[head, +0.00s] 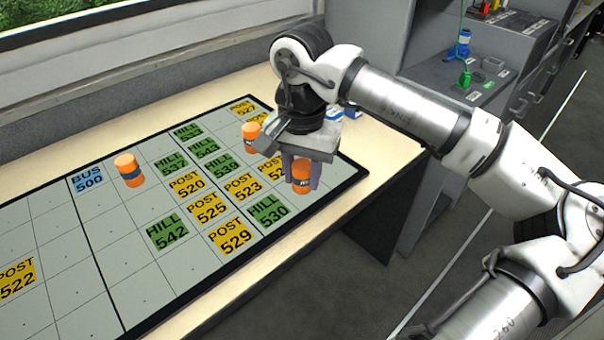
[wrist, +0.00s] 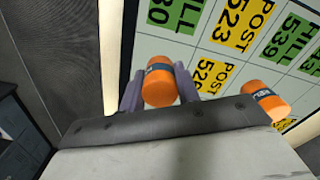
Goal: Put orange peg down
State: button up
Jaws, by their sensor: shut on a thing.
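My gripper (head: 302,176) is shut on an orange peg (head: 301,177) with a dark blue band, over the right part of the gridded board (head: 75,290). In the wrist view the peg (wrist: 159,85) sits between the two grey-purple fingers (wrist: 160,92). I cannot tell whether its lower end touches the board. A second orange peg (head: 251,131) stands behind my gripper, partly hidden; it also shows at the right of the wrist view (wrist: 264,101). A third orange peg (head: 128,170) stands farther left, near the blue BUS 500 tile (head: 88,178).
Green HILL tiles (head: 167,231) and yellow POST tiles (head: 230,236) lie on the board. Several empty squares show at the left and front. The wooden table edge (head: 225,297) runs along the front. Grey cabinets (head: 430,75) with a blue and a green item stand at the right.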

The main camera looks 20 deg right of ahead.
aim_at(302, 164)
jog(key=shift+f, duration=0.2)
jog(key=o, duration=1)
jog(key=shift+r, duration=0.1)
notch_tip(302, 164, up, 12)
jog(key=shift+r+p, duration=0.15)
jog(key=shift+p, duration=0.3)
